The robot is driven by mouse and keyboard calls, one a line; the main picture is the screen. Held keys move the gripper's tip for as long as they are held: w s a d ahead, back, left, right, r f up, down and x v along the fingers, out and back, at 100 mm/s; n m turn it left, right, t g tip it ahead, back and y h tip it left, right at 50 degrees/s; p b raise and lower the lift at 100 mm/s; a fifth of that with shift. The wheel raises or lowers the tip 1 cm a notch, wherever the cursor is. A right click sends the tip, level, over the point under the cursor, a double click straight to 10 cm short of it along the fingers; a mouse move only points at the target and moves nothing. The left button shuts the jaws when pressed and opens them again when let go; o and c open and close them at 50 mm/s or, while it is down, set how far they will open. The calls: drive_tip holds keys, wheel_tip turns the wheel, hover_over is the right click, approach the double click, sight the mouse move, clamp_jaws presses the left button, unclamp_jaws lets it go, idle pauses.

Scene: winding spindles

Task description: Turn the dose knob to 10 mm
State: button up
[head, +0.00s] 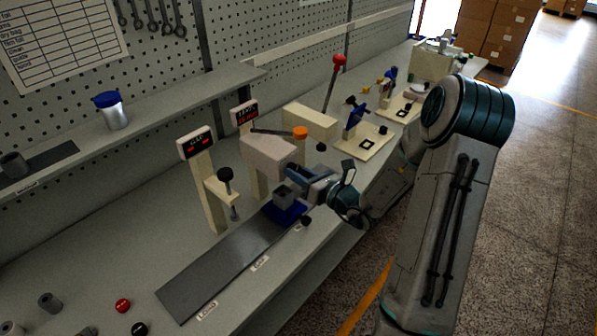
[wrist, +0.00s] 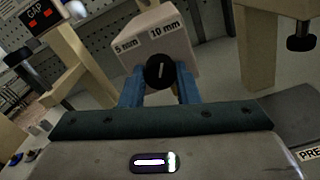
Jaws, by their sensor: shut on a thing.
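The dose knob (wrist: 159,72) is round and black with a white pointer line, on the front of a cream housing (wrist: 150,42). The "5 mm" label (wrist: 126,45) is up and left of it; the "10 mm" label (wrist: 166,30) is almost straight above. The pointer line stands nearly upright, leaning slightly right at its top, toward the "10 mm" label. My gripper (wrist: 160,88) has its blue fingers on both sides of the knob, shut on it. In the head view my gripper (head: 302,178) reaches the cream housing (head: 268,155), and the knob cannot be made out there.
A gauge post (head: 205,190) with a red display stands left of the housing. A dark strip (head: 215,268) with labels runs along the bench front, with a blue block (head: 286,212) under my gripper. An orange cap (head: 300,132) sits behind. Loose small parts lie front left.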

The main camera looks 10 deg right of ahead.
drive_tip(key=shift+r, duration=0.1)
drive_tip(key=o, duration=1)
drive_tip(key=shift+c, duration=0.2)
drive_tip(key=b+v, duration=0.3)
drive_tip(key=v, duration=1)
drive_tip(key=shift+s+d, duration=0.25)
drive_tip(key=shift+d, duration=0.1)
